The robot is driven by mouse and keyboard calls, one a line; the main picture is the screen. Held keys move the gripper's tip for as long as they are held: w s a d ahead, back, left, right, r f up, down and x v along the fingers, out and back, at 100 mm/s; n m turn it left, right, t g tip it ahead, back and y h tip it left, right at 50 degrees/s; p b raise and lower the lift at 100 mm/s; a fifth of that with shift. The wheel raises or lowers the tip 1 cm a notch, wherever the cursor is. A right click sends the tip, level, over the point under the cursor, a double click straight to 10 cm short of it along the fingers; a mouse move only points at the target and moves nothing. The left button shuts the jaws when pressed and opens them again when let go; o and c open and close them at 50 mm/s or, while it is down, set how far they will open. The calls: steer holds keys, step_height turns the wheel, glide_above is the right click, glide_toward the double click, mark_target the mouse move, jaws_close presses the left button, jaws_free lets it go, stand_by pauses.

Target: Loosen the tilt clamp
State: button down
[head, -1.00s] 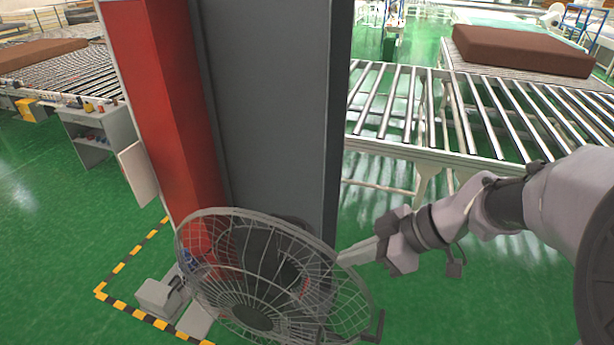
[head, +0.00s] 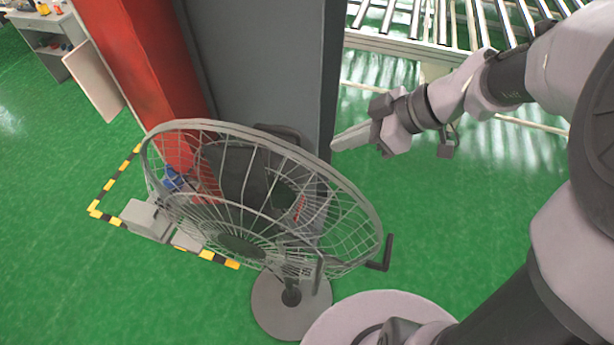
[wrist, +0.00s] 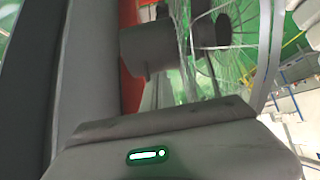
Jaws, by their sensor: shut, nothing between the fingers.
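A grey pedestal fan with a round wire cage (head: 240,243) stands upright on a round base (head: 290,308), its cage tilted. A black L-shaped handle (head: 380,258) sticks out at the cage's right side; I cannot tell for sure whether it is the tilt clamp. My gripper (head: 336,143) is shut and empty, behind and above the cage's right rim in the head view, apart from the handle. In the wrist view, the fan's dark motor housing (wrist: 150,47) and cage wires show past my gripper (wrist: 165,125). The clamp is not clearly visible there.
A grey and red column (head: 265,65) stands just behind the fan, close to my gripper. Yellow-black floor tape (head: 108,190) and a grey box (head: 146,219) lie at left. A roller conveyor (head: 430,40) is at the back right. Green floor is free right of the fan.

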step_height(320, 180, down, 15)
steer(key=w+b, duration=0.1)
steer(key=b, duration=1.1)
steer(key=shift+w+b, duration=0.15)
steer(key=shift+b, duration=0.25)
steer(key=d+f+b+x, duration=0.2)
steer(key=x, duration=1)
steer(key=shift+s+a+f, duration=0.2)
steer(key=shift+a+f, duration=0.1)
steer(key=shift+a, duration=0.05)
